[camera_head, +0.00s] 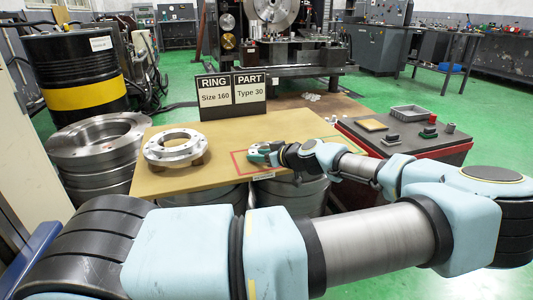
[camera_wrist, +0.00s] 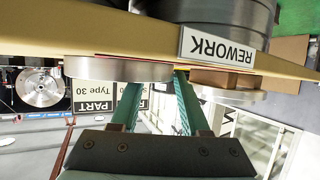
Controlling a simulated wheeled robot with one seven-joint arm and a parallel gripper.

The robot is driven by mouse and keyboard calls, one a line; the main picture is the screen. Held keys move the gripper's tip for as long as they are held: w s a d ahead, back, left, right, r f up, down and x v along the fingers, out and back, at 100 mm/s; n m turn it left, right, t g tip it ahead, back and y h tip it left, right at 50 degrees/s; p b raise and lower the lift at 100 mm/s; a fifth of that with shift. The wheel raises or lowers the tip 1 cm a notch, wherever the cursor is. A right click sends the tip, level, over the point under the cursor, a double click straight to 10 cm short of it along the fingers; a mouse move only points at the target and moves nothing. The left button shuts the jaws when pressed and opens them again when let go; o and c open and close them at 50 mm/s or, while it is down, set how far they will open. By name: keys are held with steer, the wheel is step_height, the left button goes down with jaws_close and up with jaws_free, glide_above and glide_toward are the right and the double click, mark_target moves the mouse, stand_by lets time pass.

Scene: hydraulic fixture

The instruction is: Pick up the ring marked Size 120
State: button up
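The wrist view is upside down. A metal ring (camera_wrist: 118,68) lies on the tan table there; I see no size mark on it. My gripper (camera_wrist: 155,82) points at its edge, with two green fingers apart. One fingertip is hidden behind the ring's wall and the other is at its outer edge; whether they press on it is unclear. In the head view my gripper (camera_head: 262,152) is low over the red-outlined area and that ring is mostly hidden. A flanged ring (camera_head: 174,147) sits on wooden blocks to the left. The sign (camera_head: 231,94) reads "RING Size 160, PART Type 30".
The tan table (camera_head: 215,181) carries a REWORK label (camera_wrist: 217,48) on its edge. Right of it is a dark bench (camera_head: 450,150) with a grey tray (camera_head: 411,113) and small blocks. Stacked steel rings (camera_head: 98,145) and a black-yellow drum (camera_head: 75,75) stand left.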

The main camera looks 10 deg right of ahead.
jaws_close()
stand_by(0.6)
